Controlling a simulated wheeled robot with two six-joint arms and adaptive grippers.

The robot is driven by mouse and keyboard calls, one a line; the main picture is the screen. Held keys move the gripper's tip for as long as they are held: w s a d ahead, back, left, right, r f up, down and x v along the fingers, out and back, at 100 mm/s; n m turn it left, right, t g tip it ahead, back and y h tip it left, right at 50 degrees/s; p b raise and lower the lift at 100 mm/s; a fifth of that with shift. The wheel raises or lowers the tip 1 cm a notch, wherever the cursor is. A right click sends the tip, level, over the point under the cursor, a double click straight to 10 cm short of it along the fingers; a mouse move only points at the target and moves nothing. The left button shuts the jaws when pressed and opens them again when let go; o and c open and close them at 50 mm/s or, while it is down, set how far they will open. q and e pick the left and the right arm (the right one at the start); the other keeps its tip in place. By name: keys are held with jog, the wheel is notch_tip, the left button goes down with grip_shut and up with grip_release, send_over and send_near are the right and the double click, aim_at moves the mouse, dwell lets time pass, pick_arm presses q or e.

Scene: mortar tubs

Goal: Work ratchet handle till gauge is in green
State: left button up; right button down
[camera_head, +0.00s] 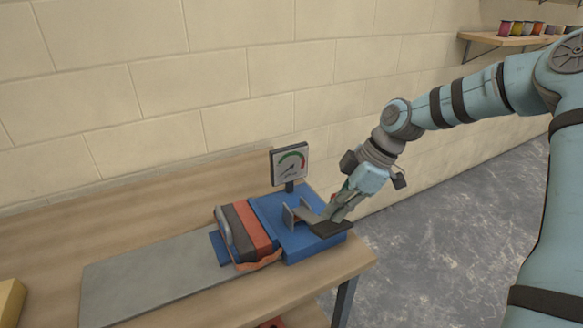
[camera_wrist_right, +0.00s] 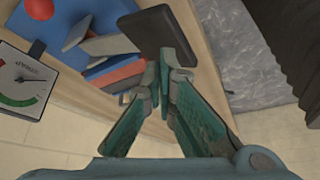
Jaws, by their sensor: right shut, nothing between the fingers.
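The ratchet handle has a dark flat grip (camera_head: 331,229) and grey metal plates on a blue base (camera_head: 294,250) at the bench's right end. The dark grip also shows in the right wrist view (camera_wrist_right: 164,32), just beyond my fingertips. My right gripper (camera_head: 333,212) is shut and empty, with its tips at the grip's edge; I cannot tell whether they touch it. The gauge (camera_head: 289,176) stands behind the base. Its needle seems to point low left, outside the green arc, with red at right. My left gripper is out of view.
A yellow block (camera_head: 10,300) is at the left edge. A wall shelf (camera_head: 510,41) holds several small pots.

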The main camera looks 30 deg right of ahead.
jog(key=shift+f+b, duration=5.35)
jog(key=shift+f, duration=1.35)
notch_tip(320, 180, up, 14)
jog(key=p, duration=1.2)
jog(key=shift+f, duration=0.3)
jog(key=shift+f+b, duration=0.2)
jog(key=shift+b, duration=0.15)
